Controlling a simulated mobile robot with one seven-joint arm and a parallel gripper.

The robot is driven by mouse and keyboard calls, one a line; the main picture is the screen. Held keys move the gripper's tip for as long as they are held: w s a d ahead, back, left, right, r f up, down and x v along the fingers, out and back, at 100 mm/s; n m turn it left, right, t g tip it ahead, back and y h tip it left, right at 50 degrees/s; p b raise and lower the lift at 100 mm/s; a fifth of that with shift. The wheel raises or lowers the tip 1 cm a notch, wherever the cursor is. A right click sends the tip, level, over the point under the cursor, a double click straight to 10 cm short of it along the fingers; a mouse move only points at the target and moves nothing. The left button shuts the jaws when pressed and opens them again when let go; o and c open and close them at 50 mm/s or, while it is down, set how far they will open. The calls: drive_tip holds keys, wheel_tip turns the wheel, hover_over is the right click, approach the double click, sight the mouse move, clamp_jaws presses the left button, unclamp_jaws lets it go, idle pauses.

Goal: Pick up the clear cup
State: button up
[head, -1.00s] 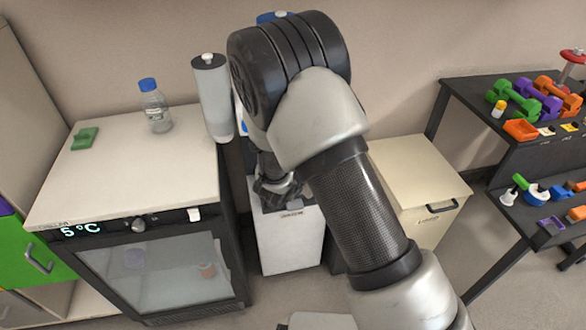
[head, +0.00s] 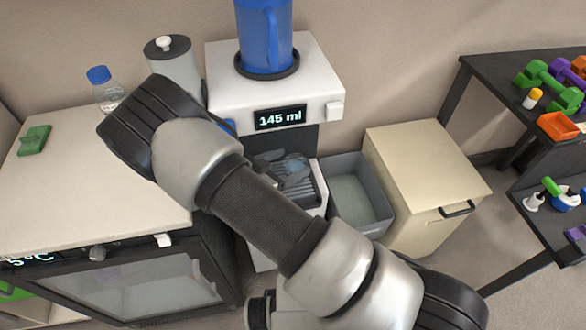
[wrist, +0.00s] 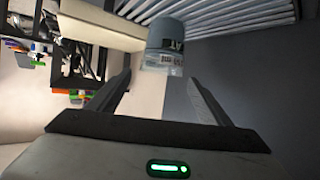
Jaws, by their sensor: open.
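A translucent bluish-grey cup (wrist: 165,42) with a label and barcode is at the top middle of the wrist view, near a slatted grille (wrist: 225,12). My gripper (wrist: 160,77) is open, with one finger on each side of the picture. The cup's near end lies at about the fingertips, between them; I cannot tell if they touch it. In the head view, a small bluish shape that looks like the cup (head: 294,168) shows over the dispenser's drip grille (head: 303,192). My arm hides much of the gripper there.
The dispenser (head: 325,85) reads 145 ml and carries a blue jug (head: 263,38). A grey bin (head: 358,195) and a beige cabinet (head: 425,175) stand to its right. The fridge top (head: 75,160) at left holds a bottle (head: 103,90) and a green block (head: 34,140).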

sight(302, 166)
drive_tip(key=f+b, duration=0.1)
drive_tip(key=f, duration=0.1)
drive_tip(key=f+b, duration=0.2)
drive_tip(key=shift+s+f, duration=0.2)
drive_tip(key=shift+f, duration=0.1)
drive_tip(key=x, duration=0.2)
drive_tip(key=b+x, duration=0.1)
drive_tip(key=x, duration=0.2)
drive_tip(key=b+x, duration=0.1)
drive_tip(key=x, duration=0.1)
drive_tip(key=shift+w+d+r, duration=0.1)
drive_tip(key=shift+w+r, duration=0.1)
drive_tip(key=shift+w, duration=0.2)
drive_tip(key=c, duration=1.3)
wheel_tip(302, 166, up, 10)
drive_tip(key=p, duration=0.2)
drive_tip(key=shift+p, duration=0.35)
